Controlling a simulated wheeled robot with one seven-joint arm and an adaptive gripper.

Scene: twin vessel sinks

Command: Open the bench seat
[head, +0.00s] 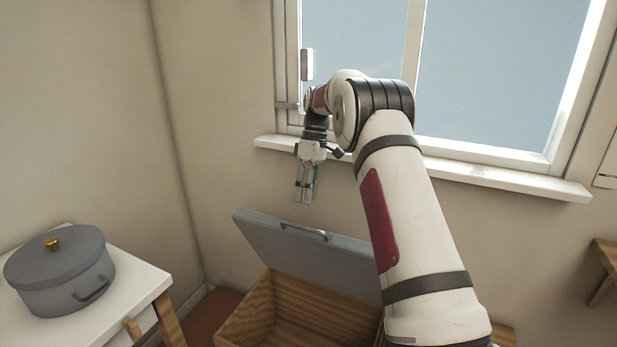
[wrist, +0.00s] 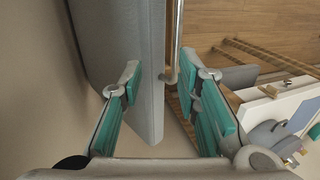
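The bench seat's grey lid (head: 270,242) stands raised and tilted back toward the wall, above the open wooden box (head: 247,312). A metal handle (head: 303,232) is fixed near the lid's upper edge. My gripper (head: 303,201) is above that edge, fingers pointing down, apart from the lid in the head view. In the wrist view my gripper (wrist: 166,80) has its teal-padded fingers spread with nothing pinched. The lid (wrist: 105,45) and its handle (wrist: 174,50) show beyond and between the fingers. My arm hides the right part of the lid and box.
A white table (head: 140,285) with a grey lidded pot (head: 60,280) stands at the left. A window sill (head: 480,175) runs along the wall behind my arm. A wooden piece (head: 604,265) is at the right edge. The wall left of my gripper is clear.

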